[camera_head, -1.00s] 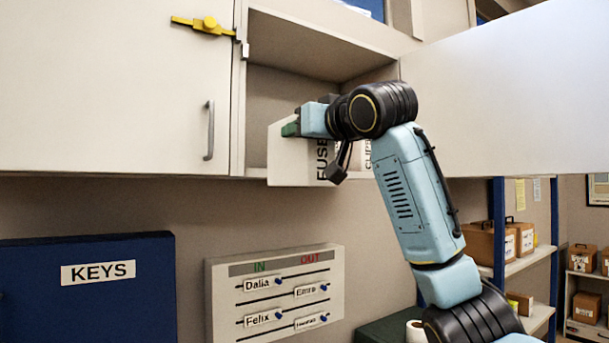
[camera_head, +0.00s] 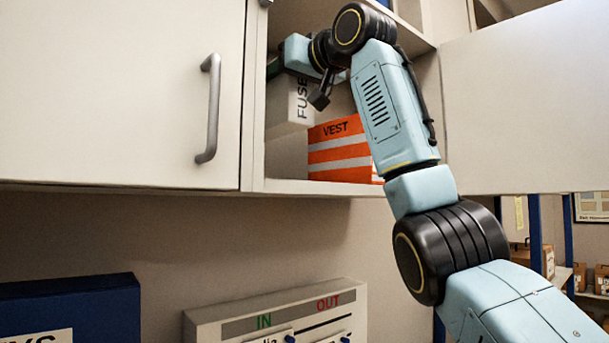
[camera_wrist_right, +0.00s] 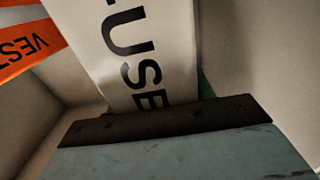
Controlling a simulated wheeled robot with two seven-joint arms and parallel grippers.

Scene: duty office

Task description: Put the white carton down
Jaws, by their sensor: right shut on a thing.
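The white carton (camera_head: 291,104), with FUSE in black letters on it, is in the left part of the open wall cupboard. My right gripper (camera_head: 276,68) is shut on its upper part; the fingertips are mostly hidden by the carton and cupboard edge. The carton's lower edge appears above the cupboard floor, with a gap under it. In the right wrist view the carton (camera_wrist_right: 128,45) lies straight ahead of the gripper (camera_wrist_right: 165,115), lettering visible. My left gripper is not in view.
An orange and white striped VEST packet (camera_head: 340,152) stands on the cupboard floor just right of the carton. A closed door (camera_head: 120,90) with a handle is at left; an open door (camera_head: 520,110) is at right. A blue box (camera_head: 70,305) and IN/OUT board (camera_head: 280,308) are below.

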